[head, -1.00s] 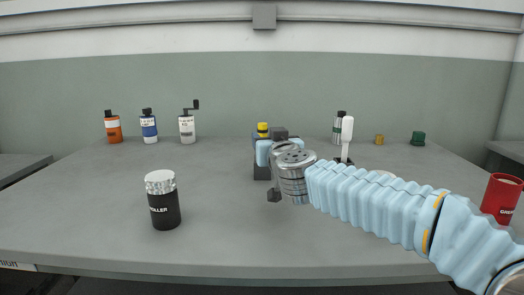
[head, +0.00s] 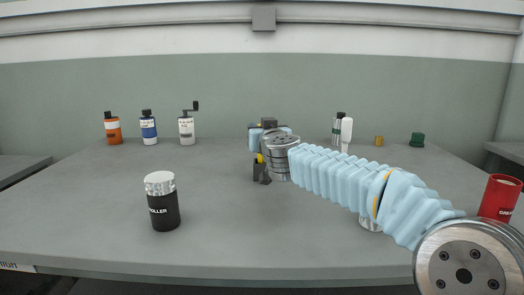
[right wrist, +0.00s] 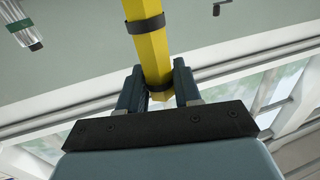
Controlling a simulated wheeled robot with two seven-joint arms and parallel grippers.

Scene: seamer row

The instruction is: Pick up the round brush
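The round brush appears to be the yellow six-sided handle with black bands in the right wrist view (right wrist: 152,55); no bristles show. In the head view a short piece of yellow (head: 260,158) shows below my right gripper (head: 258,140), just above a small dark block-like shape (head: 258,173). In the right wrist view the two dark blue fingers of my right gripper (right wrist: 158,88) lie close on both sides of the handle's end, with no clear gap. I cannot tell whether the brush touches the table. My left gripper is out of view.
A black roller jar (head: 163,208) stands front left. A white upright tool (head: 346,131), a brass piece (head: 379,140), a green piece (head: 417,139) and a red can (head: 498,197) are right.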

